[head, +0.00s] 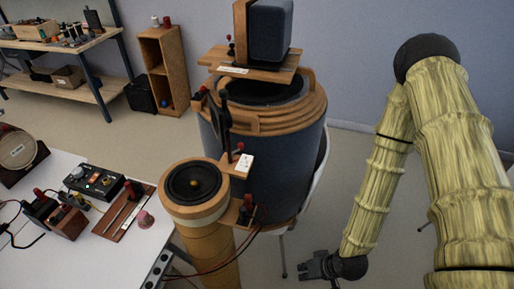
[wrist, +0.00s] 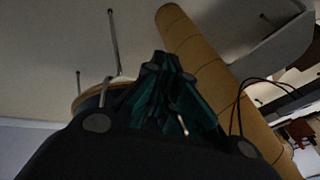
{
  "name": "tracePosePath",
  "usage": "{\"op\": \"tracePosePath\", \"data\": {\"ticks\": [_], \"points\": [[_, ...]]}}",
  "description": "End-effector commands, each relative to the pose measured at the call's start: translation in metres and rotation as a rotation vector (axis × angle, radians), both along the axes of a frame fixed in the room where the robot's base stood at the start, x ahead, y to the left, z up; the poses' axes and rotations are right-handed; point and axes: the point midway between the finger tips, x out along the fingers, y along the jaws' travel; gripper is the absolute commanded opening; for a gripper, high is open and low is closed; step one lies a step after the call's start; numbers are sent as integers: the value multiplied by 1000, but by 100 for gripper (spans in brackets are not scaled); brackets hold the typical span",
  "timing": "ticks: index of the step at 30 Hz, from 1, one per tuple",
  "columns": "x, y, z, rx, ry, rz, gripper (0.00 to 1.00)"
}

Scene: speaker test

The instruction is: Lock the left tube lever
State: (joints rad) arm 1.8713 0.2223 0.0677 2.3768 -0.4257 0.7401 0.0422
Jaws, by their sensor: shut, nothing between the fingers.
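The left tube (head: 200,222) is a tan cardboard-like cylinder standing upright, with a round black speaker cone (head: 193,183) in its top. A small wooden bracket at its right side carries a dark part with a red knob (head: 247,203). A tall black upright piece (head: 224,122) stands behind the tube; I cannot tell which part is the lever. My gripper (head: 308,268) is low at the right of the tube, apart from it, and shut and empty. In the wrist view my closed fingers (wrist: 165,70) point toward the tube (wrist: 207,62), which runs diagonally behind them.
A large grey drum (head: 285,165) with wooden rings stands behind the tube on a white stand. A white table (head: 130,245) with electronics is at the left. Red and dark wires (head: 215,270) hang by the tube. Open floor (head: 375,275) lies around my gripper.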

Motion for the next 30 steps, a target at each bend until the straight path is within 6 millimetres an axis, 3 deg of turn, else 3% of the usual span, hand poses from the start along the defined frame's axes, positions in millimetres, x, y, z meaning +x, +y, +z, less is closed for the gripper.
{"op": "tracePosePath", "data": {"ticks": [1,6,12,15,21,24,30], "points": [[25,8,7,56,-63,20,0],[97,36,55,236,-281,128,0],[164,52,129,406,-558,276,0],[188,53,170,471,-701,359,0],[216,45,247,555,-968,531,0],[221,38,274,572,-1065,602,0],[223,30,301,581,-1168,684,0]]}}
